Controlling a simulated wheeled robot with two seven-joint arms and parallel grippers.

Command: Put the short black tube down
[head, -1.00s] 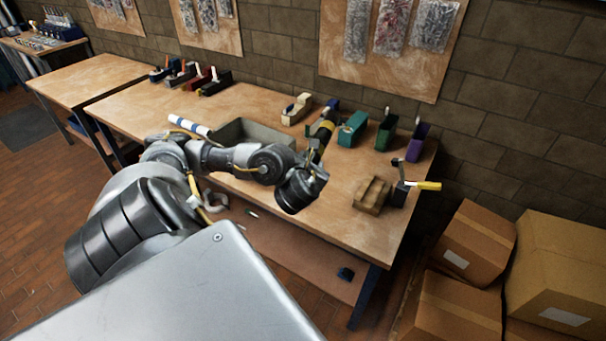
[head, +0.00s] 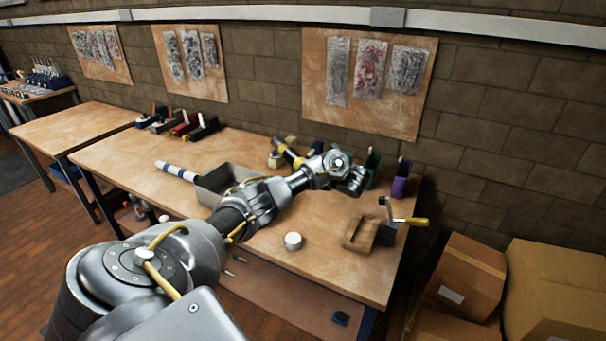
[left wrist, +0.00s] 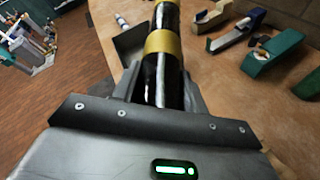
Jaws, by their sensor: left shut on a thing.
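The short black tube (head: 291,154), glossy with yellow bands, is held by my left gripper (head: 304,165) above the back of the workbench. It also shows in the left wrist view (left wrist: 171,75), running away from the camera between the jaws. The left gripper (left wrist: 163,90) is shut on its near part, which the jaws partly hide. In the head view the tube is tilted, and its gap above the bench cannot be judged. My right gripper is not in view.
A grey bin (head: 211,196) and a blue-and-white striped tube (head: 177,172) are left of the gripper. Tape dispensers line the back. Bare bench (head: 320,264) lies at the front.

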